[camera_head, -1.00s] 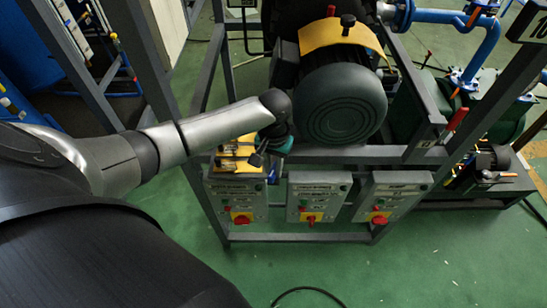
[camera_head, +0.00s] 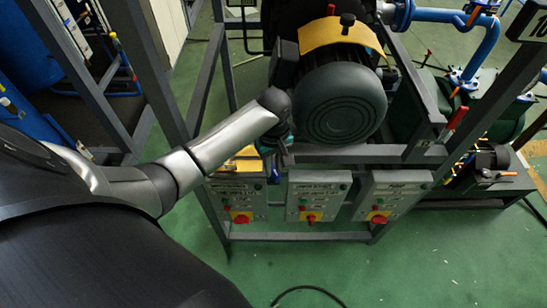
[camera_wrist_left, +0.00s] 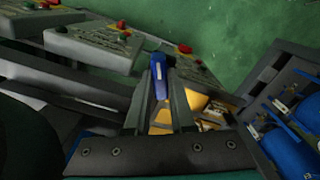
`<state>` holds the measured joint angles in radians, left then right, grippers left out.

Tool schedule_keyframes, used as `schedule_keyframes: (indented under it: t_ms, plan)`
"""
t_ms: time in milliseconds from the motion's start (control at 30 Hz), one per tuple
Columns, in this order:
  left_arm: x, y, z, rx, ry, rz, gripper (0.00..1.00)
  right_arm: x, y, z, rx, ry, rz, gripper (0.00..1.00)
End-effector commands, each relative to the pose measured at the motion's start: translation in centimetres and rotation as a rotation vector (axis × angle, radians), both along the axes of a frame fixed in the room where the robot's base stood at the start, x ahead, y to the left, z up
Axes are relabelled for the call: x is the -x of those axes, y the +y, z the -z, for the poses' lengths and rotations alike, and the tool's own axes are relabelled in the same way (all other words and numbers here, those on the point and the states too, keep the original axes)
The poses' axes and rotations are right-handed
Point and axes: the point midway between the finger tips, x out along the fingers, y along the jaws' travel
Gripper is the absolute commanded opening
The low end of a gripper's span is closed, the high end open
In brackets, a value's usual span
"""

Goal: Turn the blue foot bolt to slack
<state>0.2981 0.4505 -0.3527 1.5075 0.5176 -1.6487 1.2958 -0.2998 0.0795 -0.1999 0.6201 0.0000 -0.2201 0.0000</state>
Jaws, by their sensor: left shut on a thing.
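The blue foot bolt (camera_wrist_left: 160,77) shows in the left wrist view as a blue bar with a pale stripe on top, standing between the two dark fingers of my left gripper (camera_wrist_left: 158,100). The fingers are shut on it. In the head view, my left gripper (camera_head: 276,158) is small and partly hidden by my wrist, close beside the yellow plate (camera_head: 247,162) at the frame's left corner. My right gripper is in neither view.
The large dark round motor (camera_head: 340,103) stands just right of my wrist. Several grey switch boxes, one at the middle (camera_head: 317,190), hang below on the grey frame rail (camera_head: 365,152). The green floor (camera_head: 400,270) in front is mostly clear, with a black cable (camera_head: 310,290).

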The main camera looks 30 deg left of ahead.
Motion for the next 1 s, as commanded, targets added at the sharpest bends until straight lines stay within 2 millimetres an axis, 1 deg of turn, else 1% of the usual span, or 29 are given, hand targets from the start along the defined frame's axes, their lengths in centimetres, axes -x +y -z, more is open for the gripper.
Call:
schedule_keyframes:
  t_ms: [200, 700, 733, 900, 1000]
  plan:
    - [-0.18, 0.14, -0.16, -0.003, -0.005, -0.066, 0.0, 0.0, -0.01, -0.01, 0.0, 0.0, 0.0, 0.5]
    - [-0.21, 0.21, -0.2, -0.004, -0.006, -0.086, 0.0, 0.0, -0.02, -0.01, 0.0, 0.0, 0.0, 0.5]
    - [-0.21, 0.22, -0.2, -0.004, -0.006, -0.086, 0.24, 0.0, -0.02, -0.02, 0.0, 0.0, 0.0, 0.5]
    - [-0.15, 0.16, -0.14, -0.003, -0.004, -0.084, 0.43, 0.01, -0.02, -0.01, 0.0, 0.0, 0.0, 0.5]
    - [-0.11, 0.11, -0.1, -0.002, -0.004, -0.083, 0.53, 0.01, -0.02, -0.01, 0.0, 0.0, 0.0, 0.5]
